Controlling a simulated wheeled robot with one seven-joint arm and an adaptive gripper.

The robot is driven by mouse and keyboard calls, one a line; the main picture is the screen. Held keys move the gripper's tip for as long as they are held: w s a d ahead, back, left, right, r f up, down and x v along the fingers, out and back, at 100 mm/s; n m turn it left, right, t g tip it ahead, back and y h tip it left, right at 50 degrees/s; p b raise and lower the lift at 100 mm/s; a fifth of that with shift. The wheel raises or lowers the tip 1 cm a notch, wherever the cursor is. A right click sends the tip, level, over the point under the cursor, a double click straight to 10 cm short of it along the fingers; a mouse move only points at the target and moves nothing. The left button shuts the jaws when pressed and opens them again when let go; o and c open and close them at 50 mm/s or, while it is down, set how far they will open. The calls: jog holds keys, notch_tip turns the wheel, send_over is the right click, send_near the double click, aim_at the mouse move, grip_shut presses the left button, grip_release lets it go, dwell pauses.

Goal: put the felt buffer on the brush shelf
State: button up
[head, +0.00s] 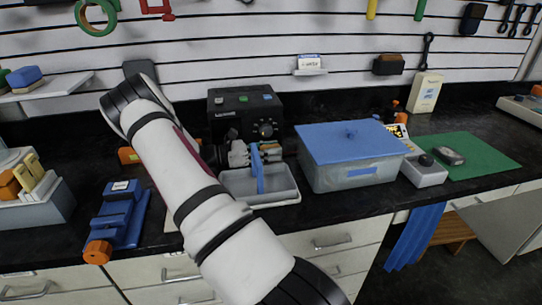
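I cannot tell for sure which thing is the felt buffer. A blue block with a pale underside (24,76) sits on a white wall shelf (62,86) at the upper left, which may be the brush shelf. A brown block with a dark top (388,65) sits on the wall panel at the right. My gripper (267,153) is over a grey tray (284,198) at the middle of the bench. A blue upright strip (259,172) stands at its fingertips, partly over the tray. The fingers are small and cluttered, so their opening and any grip are unclear.
A black box with a dial (244,108) stands behind my gripper. A clear bin with a blue lid (350,142) is right of the tray. A blue vise (117,218) and an organizer (45,210) are at left. A green mat (490,152) lies at right.

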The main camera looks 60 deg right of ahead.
jog(key=shift+c, duration=1.1)
